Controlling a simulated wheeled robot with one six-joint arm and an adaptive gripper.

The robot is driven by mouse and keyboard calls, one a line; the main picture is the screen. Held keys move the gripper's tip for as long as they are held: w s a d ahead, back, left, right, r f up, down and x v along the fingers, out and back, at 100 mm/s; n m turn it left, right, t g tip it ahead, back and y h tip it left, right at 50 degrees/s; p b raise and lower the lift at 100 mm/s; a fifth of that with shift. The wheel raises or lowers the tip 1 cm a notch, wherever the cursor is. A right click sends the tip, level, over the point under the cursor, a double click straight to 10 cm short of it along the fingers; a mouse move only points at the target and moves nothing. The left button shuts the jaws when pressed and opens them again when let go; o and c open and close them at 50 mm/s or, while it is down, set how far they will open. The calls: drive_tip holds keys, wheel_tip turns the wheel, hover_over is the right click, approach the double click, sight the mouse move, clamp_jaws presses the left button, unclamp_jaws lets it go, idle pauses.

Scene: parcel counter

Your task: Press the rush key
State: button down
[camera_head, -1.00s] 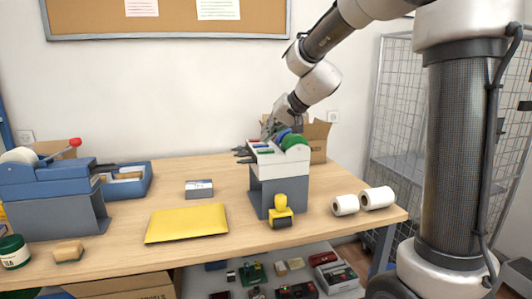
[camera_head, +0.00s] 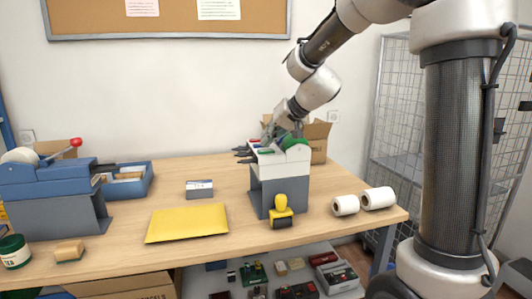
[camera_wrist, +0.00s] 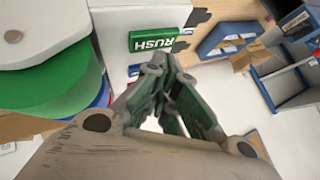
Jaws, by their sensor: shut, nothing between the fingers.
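The rush key is a green key with white "RUSH" lettering (camera_wrist: 153,39) on a white housing, near the top of the wrist view. In the head view a green key (camera_head: 266,152) shows on the top front of the white machine (camera_head: 277,158), which stands on a grey stand. My gripper (camera_wrist: 160,66) is shut and empty, its fingertips just below the rush key in the wrist view. I cannot tell whether they touch anything. In the head view my gripper (camera_head: 269,137) is over the machine's top, beside the green disc (camera_head: 295,141), and hides part of it.
A yellow stamp (camera_head: 281,207) stands in front of the machine. White rolls (camera_head: 377,198) lie to its right. A yellow envelope (camera_head: 187,222) and a small grey box (camera_head: 199,189) lie to its left. A cardboard box (camera_head: 317,142) is behind.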

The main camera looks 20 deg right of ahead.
sight(268, 150)
drive_tip(key=shift+f, duration=0.1)
idle(0.6)
drive_tip(key=shift+f, duration=0.45)
idle(0.4)
drive_tip(key=shift+r, duration=0.6)
wheel_tip(268, 150, up, 6)
idle(0.5)
